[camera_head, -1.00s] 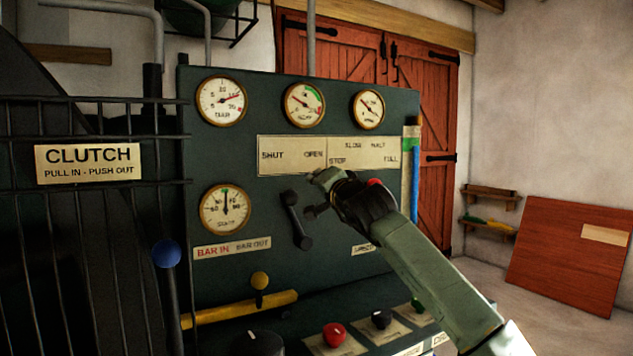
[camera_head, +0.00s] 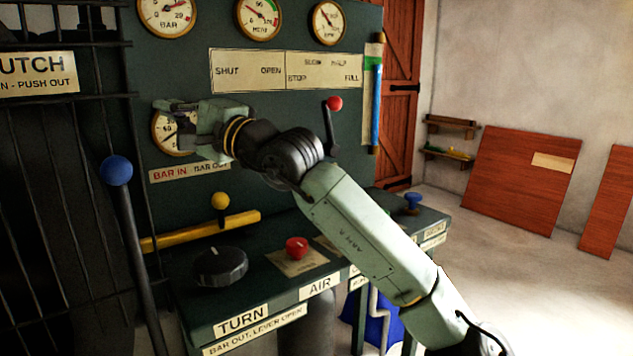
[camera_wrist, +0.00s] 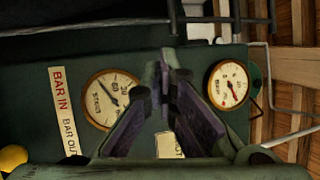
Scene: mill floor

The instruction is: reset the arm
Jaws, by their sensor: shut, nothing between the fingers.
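My gripper (camera_head: 172,118) is at the end of my raised arm, in front of the lower left gauge (camera_head: 165,137) on the dark green panel. It covers part of that gauge in the head view. In the wrist view my gripper (camera_wrist: 165,62) has its two fingers together with nothing between them. The same gauge shows left of the fingers in the wrist view (camera_wrist: 108,97), and another gauge (camera_wrist: 229,85) shows to their right. Whether the gripper touches the panel cannot be told.
A blue-knobbed lever (camera_head: 116,171) stands at left and a red-knobbed lever (camera_head: 334,104) at right of the panel. A yellow bar (camera_head: 240,222), a black knob (camera_head: 220,265) and a red knob (camera_head: 297,247) sit below. Open floor lies at right (camera_head: 540,300).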

